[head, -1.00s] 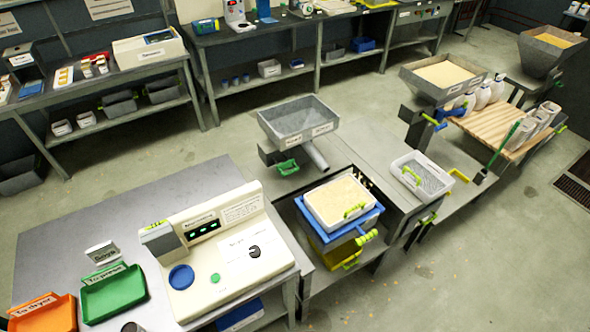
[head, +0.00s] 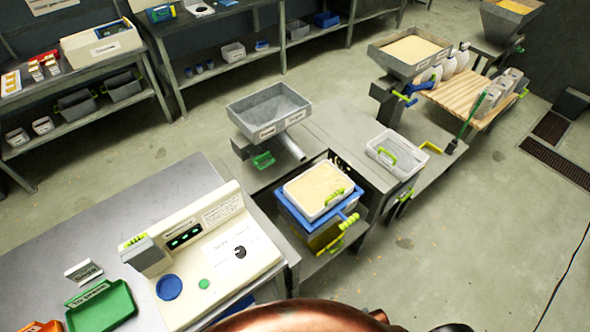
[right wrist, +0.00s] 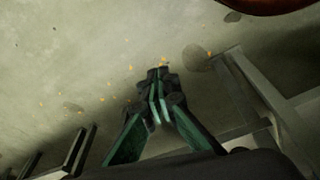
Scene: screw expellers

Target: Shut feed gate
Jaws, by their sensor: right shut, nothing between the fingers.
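The feed gate is not clearly identifiable. Whether this handle belongs to a gate, and whether that is open, is too small to tell. A second grey hopper (head: 268,110), which looks empty, stands over the middle bench. My right gripper (right wrist: 158,97) shows in the right wrist view, shut and empty above the floor, apart from any handle. My left gripper is in neither current view.
A white bin of meal (head: 315,190) sits on a blue tray with yellow-green handles in the middle bench. A control panel (head: 205,250) stands on the near bench. A yellow crank (head: 431,147) sticks out on the right. Open floor (head: 470,240) lies at the right.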

